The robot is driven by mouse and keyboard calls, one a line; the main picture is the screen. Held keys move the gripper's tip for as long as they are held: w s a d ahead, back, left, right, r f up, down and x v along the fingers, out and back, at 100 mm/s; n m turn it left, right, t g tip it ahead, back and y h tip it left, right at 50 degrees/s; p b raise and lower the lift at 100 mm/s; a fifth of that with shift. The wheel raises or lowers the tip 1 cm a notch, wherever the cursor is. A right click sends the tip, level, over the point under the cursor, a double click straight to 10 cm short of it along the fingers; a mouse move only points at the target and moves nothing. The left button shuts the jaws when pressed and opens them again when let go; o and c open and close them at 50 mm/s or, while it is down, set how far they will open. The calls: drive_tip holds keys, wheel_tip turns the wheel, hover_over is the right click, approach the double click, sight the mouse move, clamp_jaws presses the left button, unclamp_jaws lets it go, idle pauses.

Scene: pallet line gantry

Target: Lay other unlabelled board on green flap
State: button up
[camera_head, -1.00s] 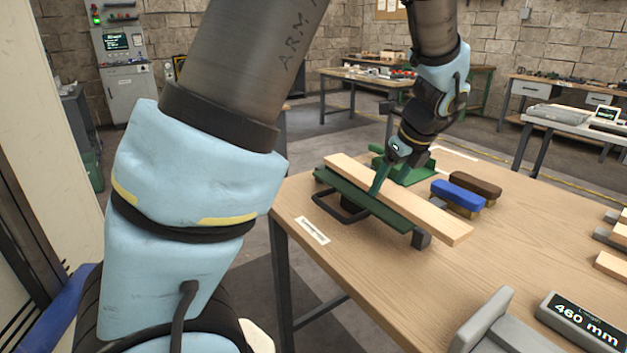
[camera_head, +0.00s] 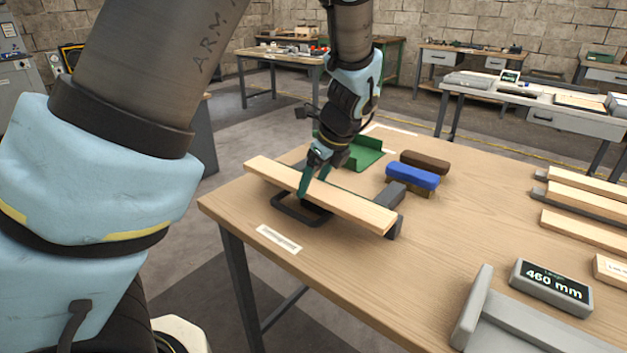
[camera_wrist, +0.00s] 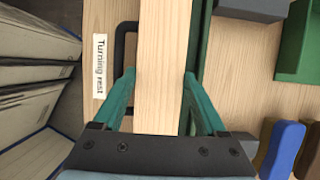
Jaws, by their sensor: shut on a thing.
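A long pale board (camera_head: 350,205) with no label on its visible face is held in my gripper (camera_head: 313,184). In the wrist view the teal fingers (camera_wrist: 158,78) stand on either side of the board (camera_wrist: 167,40), closed on its long edges. The board lies lengthwise over the turning rest, whose black handle loop (camera_head: 290,215) shows on the near side. The green flap (camera_wrist: 206,45) shows as a dark strip along the board's right side in the wrist view; the board hides most of it in the head view. Whether the board touches the flap cannot be told.
A "Turning rest" label (camera_wrist: 99,65) lies beside the handle. A green bracket (camera_head: 364,152), a blue brush (camera_head: 412,176) and a brown brush (camera_head: 425,161) stand behind. Several boards (camera_head: 585,205) lie at right, near a 460 mm display (camera_head: 551,287). The table middle is clear.

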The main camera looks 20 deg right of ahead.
drive_tip(key=shift+f, duration=0.2)
drive_tip(key=shift+f, duration=0.55)
drive_tip(key=o, duration=1.5)
drive_tip(key=shift+r, duration=0.15)
drive_tip(key=shift+r, duration=0.4)
drive_tip(key=b+v, duration=0.2)
drive_tip(key=v, duration=1)
